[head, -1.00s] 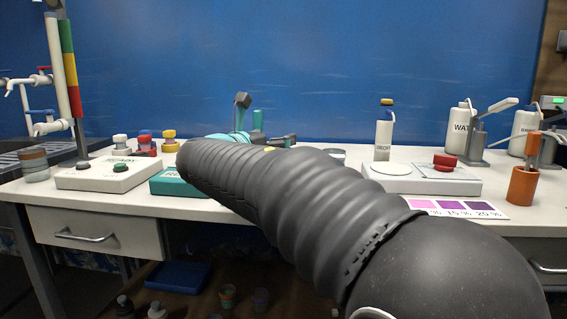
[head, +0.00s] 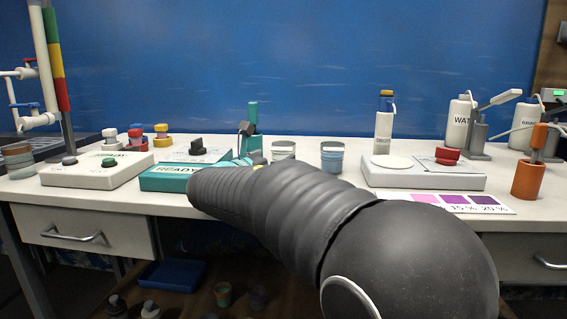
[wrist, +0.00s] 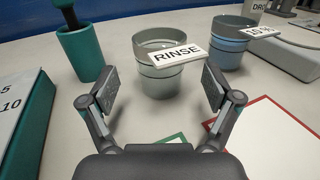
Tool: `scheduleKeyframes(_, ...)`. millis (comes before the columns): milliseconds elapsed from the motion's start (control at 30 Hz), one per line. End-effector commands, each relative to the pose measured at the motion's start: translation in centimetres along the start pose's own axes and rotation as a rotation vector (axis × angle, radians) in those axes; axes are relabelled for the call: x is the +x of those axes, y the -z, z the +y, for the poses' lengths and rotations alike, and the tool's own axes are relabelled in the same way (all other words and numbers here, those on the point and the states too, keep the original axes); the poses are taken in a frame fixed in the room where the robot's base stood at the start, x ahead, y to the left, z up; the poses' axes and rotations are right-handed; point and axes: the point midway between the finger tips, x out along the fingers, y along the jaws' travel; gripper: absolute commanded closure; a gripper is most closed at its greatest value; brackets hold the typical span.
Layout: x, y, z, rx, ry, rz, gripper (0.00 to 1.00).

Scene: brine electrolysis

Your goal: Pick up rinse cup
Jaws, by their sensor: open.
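The rinse cup is a grey-green cup with a white tag reading "RINSE" on its front. It stands upright on the bench in the wrist view (wrist: 158,80) and also shows in the head view (head: 284,151). My gripper (wrist: 158,95) is open, with one finger to the left and one to the right of the cup's near side. Gaps show between the fingers and the cup, and nothing is held. In the head view my arm hides most of the gripper.
A blue tagged cup (wrist: 230,50) stands close at the right of the rinse cup. A teal holder (wrist: 82,52) with a dark rod stands at the left. A teal box (wrist: 30,125) is at the near left, and a red-edged white card (wrist: 268,140) lies at the near right.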

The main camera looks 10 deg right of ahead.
Motion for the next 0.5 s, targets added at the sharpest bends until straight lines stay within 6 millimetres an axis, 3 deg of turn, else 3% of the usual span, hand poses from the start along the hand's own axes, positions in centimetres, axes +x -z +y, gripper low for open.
scheduleKeyframes(400, 4.6, 0.0, 0.0, 0.000, 0.001, 0.001, 0.11)
scheduleKeyframes(500, 5.0, 0.0, 0.0, 0.000, 0.000, 0.001, 0.11)
